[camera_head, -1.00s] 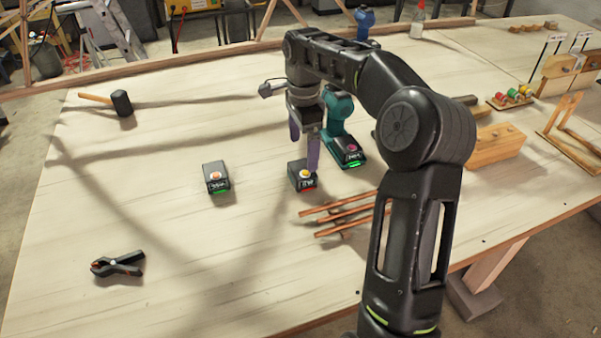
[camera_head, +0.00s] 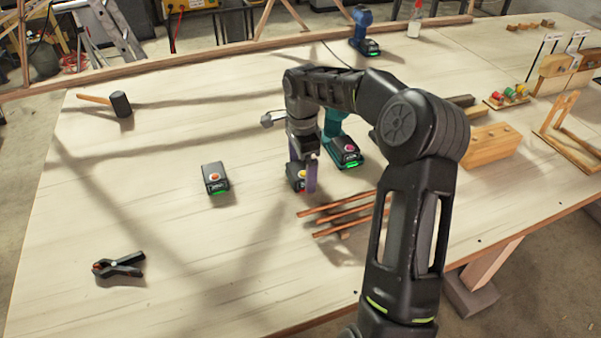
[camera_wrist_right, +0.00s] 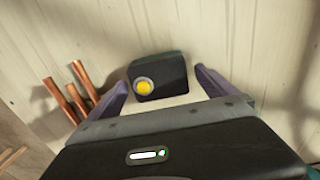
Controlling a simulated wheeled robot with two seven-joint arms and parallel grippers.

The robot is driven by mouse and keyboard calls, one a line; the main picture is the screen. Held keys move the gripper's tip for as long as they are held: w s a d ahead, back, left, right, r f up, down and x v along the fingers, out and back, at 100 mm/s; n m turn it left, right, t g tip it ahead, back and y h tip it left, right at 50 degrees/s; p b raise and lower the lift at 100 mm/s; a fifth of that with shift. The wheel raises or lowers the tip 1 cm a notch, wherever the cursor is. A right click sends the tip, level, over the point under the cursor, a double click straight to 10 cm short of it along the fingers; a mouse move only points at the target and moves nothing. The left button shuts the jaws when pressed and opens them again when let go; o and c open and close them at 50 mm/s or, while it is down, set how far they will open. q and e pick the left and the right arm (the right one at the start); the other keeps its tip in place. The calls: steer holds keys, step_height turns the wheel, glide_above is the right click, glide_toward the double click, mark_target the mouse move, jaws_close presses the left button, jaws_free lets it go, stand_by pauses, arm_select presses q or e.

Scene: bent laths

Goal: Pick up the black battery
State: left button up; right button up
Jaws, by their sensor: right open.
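A black battery (camera_head: 295,171) with a yellow-orange round spot on top sits on the table, partly hidden by my right gripper (camera_head: 302,182). In the right wrist view this black battery (camera_wrist_right: 170,75) lies between and just beyond the two purple fingers of my right gripper (camera_wrist_right: 161,78). The gripper is open and points down around it; I cannot tell whether a finger touches it. Another black battery (camera_head: 215,178) with a pale orange spot and a green light sits apart to the left. My left gripper is not in view.
A teal drill (camera_head: 345,152) stands close to the right of the gripper. Copper-coloured rods (camera_head: 335,215) lie just in front. A black clamp (camera_head: 118,265) and a mallet (camera_head: 120,104) lie at the left. The table's left middle is mostly clear.

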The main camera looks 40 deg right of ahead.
mark_target(301, 169)
steer(key=shift+f, duration=0.25)
stand_by(0.4)
steer(key=c, duration=1.9)
step_height(301, 169, up, 10)
steer(key=shift+r, duration=0.1)
stand_by(0.3)
